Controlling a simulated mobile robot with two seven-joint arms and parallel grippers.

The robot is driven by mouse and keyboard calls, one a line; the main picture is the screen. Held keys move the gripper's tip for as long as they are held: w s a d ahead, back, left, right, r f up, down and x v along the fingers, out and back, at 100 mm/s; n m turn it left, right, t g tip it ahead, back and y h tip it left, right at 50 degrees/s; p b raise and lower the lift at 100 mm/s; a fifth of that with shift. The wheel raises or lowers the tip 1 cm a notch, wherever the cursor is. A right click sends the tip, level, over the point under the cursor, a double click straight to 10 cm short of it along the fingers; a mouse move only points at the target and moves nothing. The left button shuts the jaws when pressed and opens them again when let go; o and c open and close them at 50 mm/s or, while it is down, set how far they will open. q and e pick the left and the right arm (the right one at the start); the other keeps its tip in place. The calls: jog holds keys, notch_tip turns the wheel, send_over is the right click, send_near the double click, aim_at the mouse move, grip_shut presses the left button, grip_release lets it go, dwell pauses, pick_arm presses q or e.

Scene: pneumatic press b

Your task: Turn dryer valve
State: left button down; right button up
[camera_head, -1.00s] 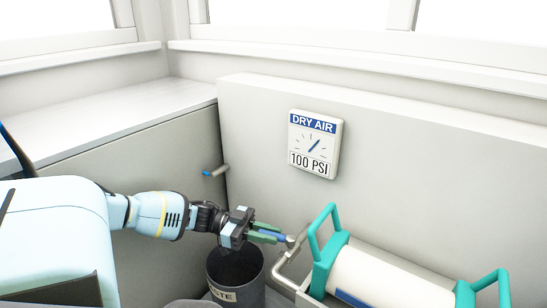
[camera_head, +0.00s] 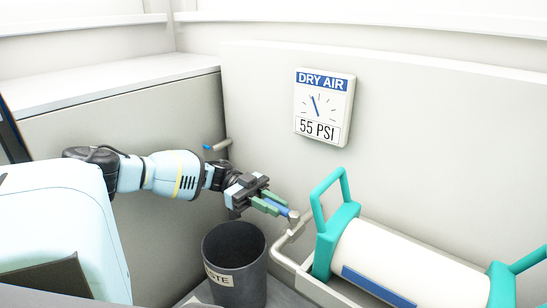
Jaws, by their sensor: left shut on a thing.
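My left gripper (camera_head: 270,203) reaches in from the left and is shut on the blue handle of the dryer valve (camera_head: 292,214). The valve sits on a bent metal pipe (camera_head: 284,242) at the left end of the dryer. The dryer (camera_head: 405,262) is a white cylinder with teal end frames and a blue stripe. A gauge on the wall (camera_head: 323,107) is labelled DRY AIR and reads 55 PSI, with its needle tilted a little left of upright. My right gripper is not in view.
A dark waste bin (camera_head: 236,270) stands below my left gripper. Another blue-handled valve (camera_head: 216,147) sticks out near the wall corner, behind my left arm. A ledge (camera_head: 100,88) runs along the left wall.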

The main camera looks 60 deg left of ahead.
pick_arm(q)
jog(key=c, duration=1.4)
grip_release()
jog(key=shift+o, duration=0.4)
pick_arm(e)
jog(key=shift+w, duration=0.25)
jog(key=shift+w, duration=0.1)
pick_arm(q)
jog(key=shift+r, duration=0.1)
